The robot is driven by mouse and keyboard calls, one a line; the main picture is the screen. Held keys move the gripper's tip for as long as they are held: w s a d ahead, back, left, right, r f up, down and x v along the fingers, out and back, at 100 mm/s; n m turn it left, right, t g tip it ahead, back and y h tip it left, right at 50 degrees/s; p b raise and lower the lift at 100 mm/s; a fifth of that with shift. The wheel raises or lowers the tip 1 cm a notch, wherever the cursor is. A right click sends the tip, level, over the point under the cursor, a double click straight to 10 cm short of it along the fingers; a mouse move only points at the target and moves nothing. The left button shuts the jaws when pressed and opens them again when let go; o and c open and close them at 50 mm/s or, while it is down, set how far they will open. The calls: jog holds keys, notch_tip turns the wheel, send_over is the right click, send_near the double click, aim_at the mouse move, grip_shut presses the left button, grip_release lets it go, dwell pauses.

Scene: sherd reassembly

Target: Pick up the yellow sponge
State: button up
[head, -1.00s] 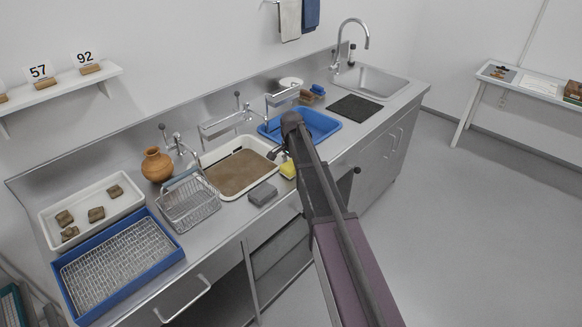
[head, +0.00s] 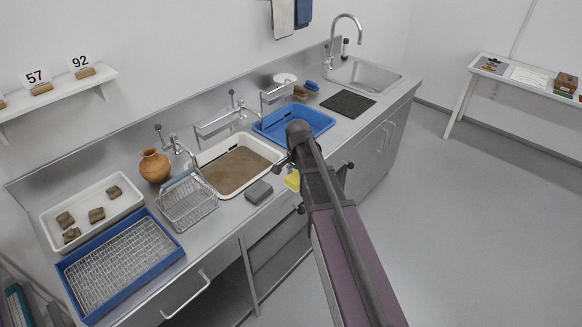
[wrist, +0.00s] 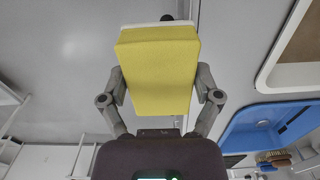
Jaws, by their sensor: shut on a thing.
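The yellow sponge (wrist: 158,68) fills the upper middle of the wrist view, with a finger of my gripper (wrist: 160,92) against each side. My gripper is shut on it. In the head view only a small yellow part of the sponge (head: 292,180) shows at the left of my gripper, near the front edge of the counter. My arm hides the rest of the sponge and most of my gripper there.
A grey block (head: 259,191) lies on the counter to the left. Behind are a white tray with brown content (head: 270,152) and a blue basin (head: 326,122). A wire basket (head: 189,208) stands further left. The floor at right is clear.

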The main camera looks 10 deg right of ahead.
jog(key=shift+s+d+r, duration=0.1)
jog(key=shift+s, duration=0.85)
jog(key=shift+s+d+r, duration=0.1)
jog(key=shift+s, duration=0.8)
jog(key=o, duration=0.3)
jog(key=c, duration=0.3)
jog(key=shift+w, duration=0.1)
jog(key=shift+c, duration=0.2)
